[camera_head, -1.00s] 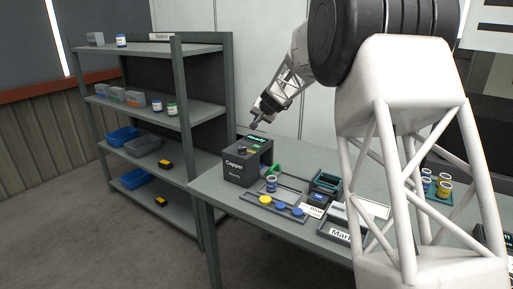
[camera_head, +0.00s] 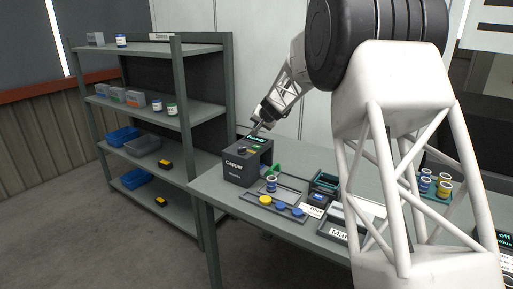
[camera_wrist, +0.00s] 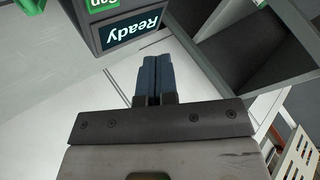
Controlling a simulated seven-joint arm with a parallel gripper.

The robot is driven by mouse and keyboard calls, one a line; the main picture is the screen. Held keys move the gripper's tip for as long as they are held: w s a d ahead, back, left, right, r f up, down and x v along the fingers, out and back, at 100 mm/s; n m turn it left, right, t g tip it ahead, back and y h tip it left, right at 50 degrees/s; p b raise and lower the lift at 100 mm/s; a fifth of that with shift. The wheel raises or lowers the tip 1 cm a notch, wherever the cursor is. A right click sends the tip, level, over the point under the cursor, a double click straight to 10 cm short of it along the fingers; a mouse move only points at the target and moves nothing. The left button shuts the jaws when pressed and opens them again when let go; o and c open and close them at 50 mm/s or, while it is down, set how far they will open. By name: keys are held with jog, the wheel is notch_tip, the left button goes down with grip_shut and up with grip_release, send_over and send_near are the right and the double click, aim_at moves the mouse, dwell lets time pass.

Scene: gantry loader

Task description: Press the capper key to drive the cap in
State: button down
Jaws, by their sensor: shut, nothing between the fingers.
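The dark capper (camera_head: 236,172) stands at the left end of the table, its lit Ready display (camera_head: 257,139) on top. The display also shows in the wrist view (camera_wrist: 131,26). A green key lettered "Cap" (camera_wrist: 100,4) is cut off by the top edge of the wrist view. My gripper (camera_head: 254,131) is just above the capper's top, close to the display. In the wrist view its two dark blue fingers (camera_wrist: 155,62) are together and empty, apart from the key. I cannot tell whether a bottle is inside the capper.
A grey shelf rack (camera_head: 185,125) stands to the left. More bottles (camera_head: 443,189) stand at the right.

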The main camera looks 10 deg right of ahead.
aim_at(258, 146)
jog(key=shift+f, duration=2.9)
jog(key=shift+f, duration=0.2)
jog(key=shift+f, duration=0.25)
jog(key=shift+f, duration=0.4)
dwell(0.9)
jog(key=shift+r, duration=0.8)
jog(key=shift+r, duration=2.5)
